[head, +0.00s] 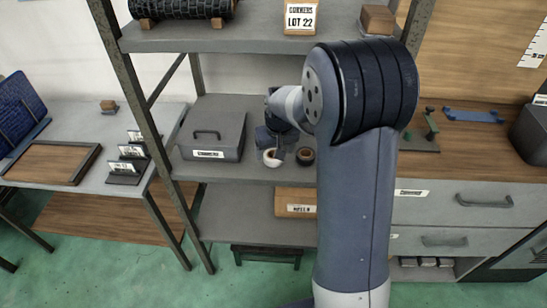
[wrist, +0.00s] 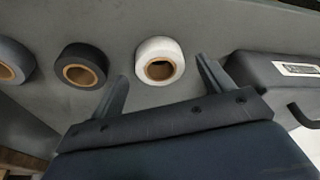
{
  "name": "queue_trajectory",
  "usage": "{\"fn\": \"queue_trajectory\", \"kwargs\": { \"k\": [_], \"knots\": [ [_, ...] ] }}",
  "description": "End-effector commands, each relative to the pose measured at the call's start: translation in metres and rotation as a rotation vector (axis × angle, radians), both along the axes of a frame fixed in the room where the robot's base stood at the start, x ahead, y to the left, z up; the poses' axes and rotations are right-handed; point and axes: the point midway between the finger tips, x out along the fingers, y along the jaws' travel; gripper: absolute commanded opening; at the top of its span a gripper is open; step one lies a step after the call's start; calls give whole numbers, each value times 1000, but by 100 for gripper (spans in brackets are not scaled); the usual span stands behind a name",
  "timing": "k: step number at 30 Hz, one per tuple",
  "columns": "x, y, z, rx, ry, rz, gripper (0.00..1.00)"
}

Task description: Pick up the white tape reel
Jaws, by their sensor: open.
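The white tape reel (wrist: 149,49) lies flat on the grey shelf in the wrist view, its brown core facing up. It also shows in the head view (head: 271,163), partly hidden by my gripper. My gripper (wrist: 161,68) is open, with one finger on either side of the reel's near part in the picture. I cannot tell how high the fingers are above the shelf or whether they touch the reel. In the head view my gripper (head: 277,148) is over the middle shelf, and its fingers are hard to make out.
A black tape reel (wrist: 91,57) lies left of the white one, with a grey reel (wrist: 9,68) beyond it. A grey lidded box (wrist: 257,73) with a handle stands close on the right. In the head view this box (head: 211,131) stands left of my gripper. An upper shelf (head: 225,38) hangs above.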

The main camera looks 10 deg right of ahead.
Motion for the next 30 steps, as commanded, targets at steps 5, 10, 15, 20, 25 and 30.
{"fn": "queue_trajectory", "kwargs": {
  "k": [5, 10, 15, 20, 25, 30],
  "knots": [
    [4, 1, -15, 0, 0, 0, 76],
    [4, 1, -15, 0, -2, 0, 76],
    [4, 1, -15, 0, -1, 0, 66],
    [4, 1, -15, 0, -1, 0, 53],
    [4, 1, -15, 0, -1, 0, 39],
    [4, 1, -15, 0, -2, 0, 28]
  ]
}}
